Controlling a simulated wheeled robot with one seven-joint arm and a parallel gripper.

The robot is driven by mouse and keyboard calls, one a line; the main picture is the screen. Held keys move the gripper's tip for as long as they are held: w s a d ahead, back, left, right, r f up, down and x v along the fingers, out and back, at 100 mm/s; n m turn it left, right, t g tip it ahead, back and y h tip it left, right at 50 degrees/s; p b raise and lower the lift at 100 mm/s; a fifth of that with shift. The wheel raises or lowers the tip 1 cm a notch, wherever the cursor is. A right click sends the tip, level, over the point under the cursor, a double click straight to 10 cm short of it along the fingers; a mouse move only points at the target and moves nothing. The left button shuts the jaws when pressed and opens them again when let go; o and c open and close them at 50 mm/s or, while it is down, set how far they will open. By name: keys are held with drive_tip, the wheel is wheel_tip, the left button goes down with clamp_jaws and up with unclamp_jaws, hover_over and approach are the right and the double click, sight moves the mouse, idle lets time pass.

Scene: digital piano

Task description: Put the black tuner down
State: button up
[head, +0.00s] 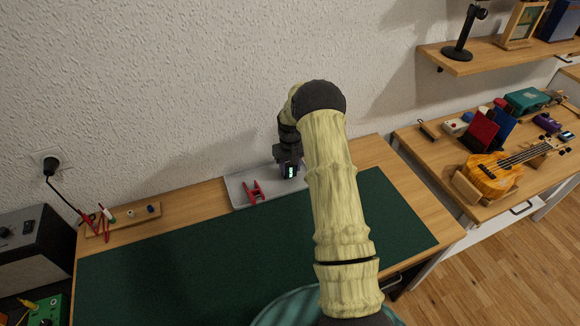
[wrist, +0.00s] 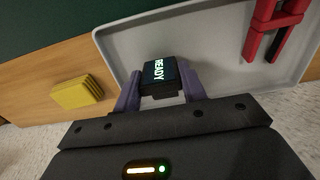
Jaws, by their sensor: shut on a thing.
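The black tuner (wrist: 160,76), with a lit screen reading READY, sits between the two purple fingers of my gripper (wrist: 161,92) in the wrist view. My gripper is shut on it. In the head view the tuner (head: 289,171) shows as a small lit screen below my gripper (head: 288,164), over the right part of the grey tray (head: 238,192). I cannot tell whether the tuner touches the tray floor. The tray's rim and bare floor also show in the wrist view (wrist: 125,45).
A red clamp-like tool (head: 254,191) lies in the tray, left of the tuner. A yellow block (wrist: 77,92) lies on the wood beside the tray. The green mat (head: 200,250) in front is clear. A wooden holder with small items (head: 125,219) stands at the left.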

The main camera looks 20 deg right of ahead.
drive_tip(key=shift+f, duration=0.3)
drive_tip(key=o, duration=1)
wheel_tip(320, 180, up, 13)
drive_tip(key=shift+a+f+b, duration=0.1)
drive_tip(key=shift+f+b, duration=0.1)
drive_tip(key=shift+b, duration=0.45)
drive_tip(key=shift+w, duration=0.1)
drive_tip(key=shift+s, duration=0.2)
